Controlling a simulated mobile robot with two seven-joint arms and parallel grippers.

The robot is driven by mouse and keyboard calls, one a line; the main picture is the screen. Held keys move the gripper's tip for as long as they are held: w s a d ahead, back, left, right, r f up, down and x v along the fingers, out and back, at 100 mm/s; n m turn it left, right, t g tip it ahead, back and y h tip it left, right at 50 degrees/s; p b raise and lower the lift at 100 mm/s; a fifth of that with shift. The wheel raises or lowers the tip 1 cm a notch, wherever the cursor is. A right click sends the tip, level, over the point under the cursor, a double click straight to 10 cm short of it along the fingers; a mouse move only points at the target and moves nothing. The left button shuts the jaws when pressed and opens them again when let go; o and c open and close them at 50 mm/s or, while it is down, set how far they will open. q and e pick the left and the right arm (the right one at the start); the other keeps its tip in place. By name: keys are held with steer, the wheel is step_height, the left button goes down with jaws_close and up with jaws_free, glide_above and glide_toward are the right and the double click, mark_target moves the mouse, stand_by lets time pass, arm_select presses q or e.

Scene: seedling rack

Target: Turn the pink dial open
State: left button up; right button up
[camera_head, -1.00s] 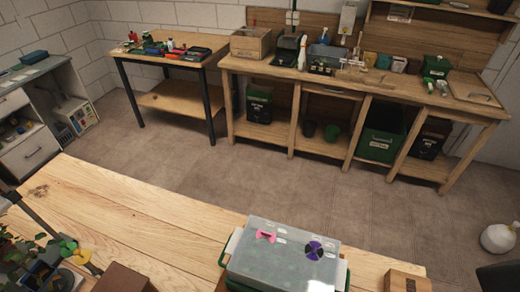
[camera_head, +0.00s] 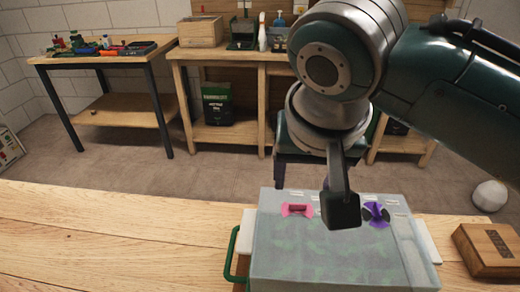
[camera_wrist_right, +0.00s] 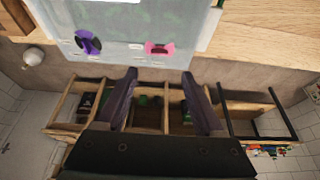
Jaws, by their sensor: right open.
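The pink dial (camera_head: 297,210) sits on the far part of a clear, frosted lid (camera_head: 325,262) over a tray on the bench. It also shows in the right wrist view (camera_wrist_right: 160,49). A purple and black dial (camera_head: 376,214) sits to its right on the same lid. My right gripper (camera_wrist_right: 160,73) is open and empty. In the right wrist view its two dark fingers stand apart, and the pink dial lies just past the fingertips, not between them. In the head view my right wrist partly hides the gripper and the lid between the dials. My left gripper is out of view.
A green handle (camera_head: 232,254) sticks out at the tray's left. A wooden box (camera_head: 487,249) stands on the bench to the right. The bench top (camera_head: 110,240) on the left is clear. Tables with tools stand across the room.

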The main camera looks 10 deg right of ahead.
mark_target(298, 205)
steer(key=b+x, duration=0.2)
steer(key=x, duration=0.7)
steer(key=shift+s+f, duration=0.1)
steer(key=shift+c, duration=1.4)
jaws_close()
